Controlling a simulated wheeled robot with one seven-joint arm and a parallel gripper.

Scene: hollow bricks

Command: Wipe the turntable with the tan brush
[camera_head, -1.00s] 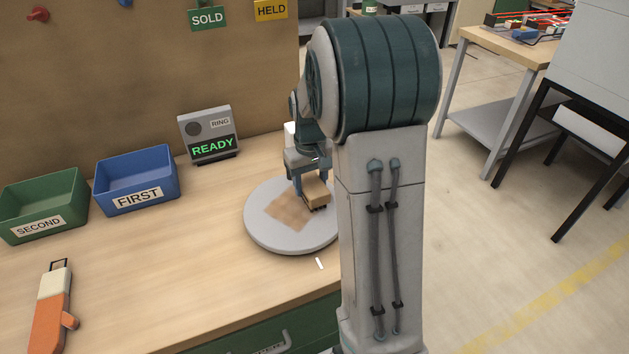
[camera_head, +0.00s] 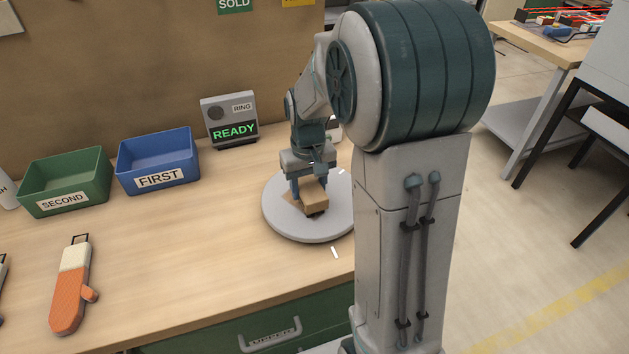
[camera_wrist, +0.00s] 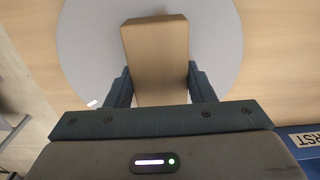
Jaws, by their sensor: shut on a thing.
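The turntable (camera_head: 281,222) is a round light grey disc on the wooden bench. My gripper (camera_head: 308,188) is over its middle, pointing down. It is shut on the tan brush (camera_head: 315,199), a block with a dark underside low at the disc; I cannot tell whether it touches. In the wrist view the brush (camera_wrist: 155,50) sits between my two fingers, with the turntable (camera_wrist: 88,48) behind it. A small part of a brown patch (camera_head: 291,198) shows left of the brush; the rest is hidden or gone.
A ring box reading READY (camera_head: 232,128) stands behind the turntable. A blue bin marked FIRST (camera_head: 158,162) and a green bin marked SECOND (camera_head: 64,183) stand to the left. An orange and cream tool (camera_head: 72,285) lies at front left. Bench between is clear.

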